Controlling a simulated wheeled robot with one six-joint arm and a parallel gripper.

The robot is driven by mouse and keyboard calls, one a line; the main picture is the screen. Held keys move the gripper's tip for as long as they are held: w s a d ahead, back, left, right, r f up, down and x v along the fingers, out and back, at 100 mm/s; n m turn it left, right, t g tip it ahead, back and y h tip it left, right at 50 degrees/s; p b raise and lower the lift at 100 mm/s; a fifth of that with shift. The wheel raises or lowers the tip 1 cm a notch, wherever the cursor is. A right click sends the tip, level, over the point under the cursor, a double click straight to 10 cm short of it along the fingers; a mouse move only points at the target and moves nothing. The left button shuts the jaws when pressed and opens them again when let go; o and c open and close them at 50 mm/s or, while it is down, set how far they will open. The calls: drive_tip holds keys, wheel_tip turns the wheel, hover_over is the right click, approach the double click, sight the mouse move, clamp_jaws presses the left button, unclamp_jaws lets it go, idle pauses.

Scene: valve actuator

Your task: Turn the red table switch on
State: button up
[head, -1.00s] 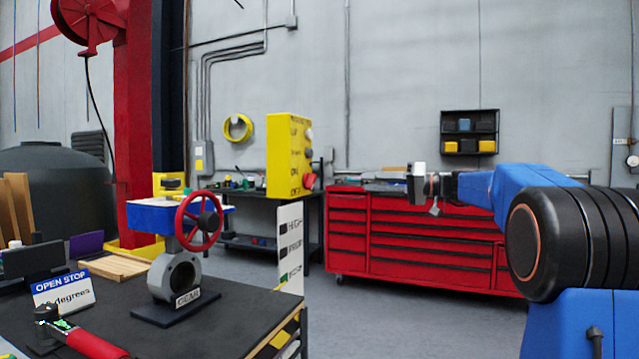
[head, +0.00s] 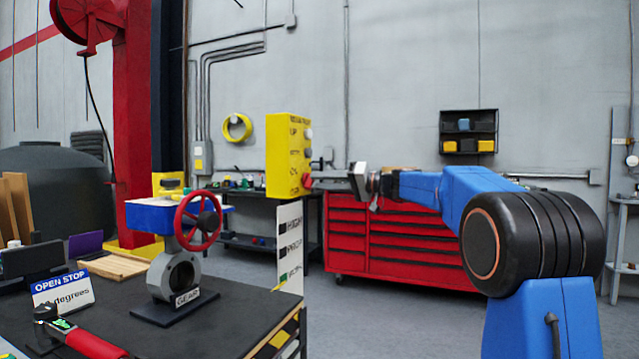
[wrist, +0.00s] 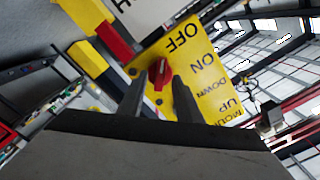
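The red switch (head: 307,180) sticks out from the lower right side of the yellow control box (head: 288,150). In the wrist view the red switch (wrist: 164,72) is a knob on the yellow panel (wrist: 208,70), between the OFF and ON labels. My gripper (head: 320,177) reaches left towards the box, with its fingertips close to the switch. In the wrist view my gripper (wrist: 160,86) is open, with one finger on each side of the switch in the picture. I cannot tell whether a finger touches it.
A white sign (head: 290,240) stands below the box. A dark table (head: 225,315) at the left carries a valve with a red handwheel (head: 198,221). A red tool cabinet (head: 400,240) stands behind my arm. Grey floor is clear in front of the cabinet.

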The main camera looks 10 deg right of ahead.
drive_tip(key=shift+w+a, duration=0.4)
drive_tip(key=shift+a, duration=0.1)
clamp_jaws()
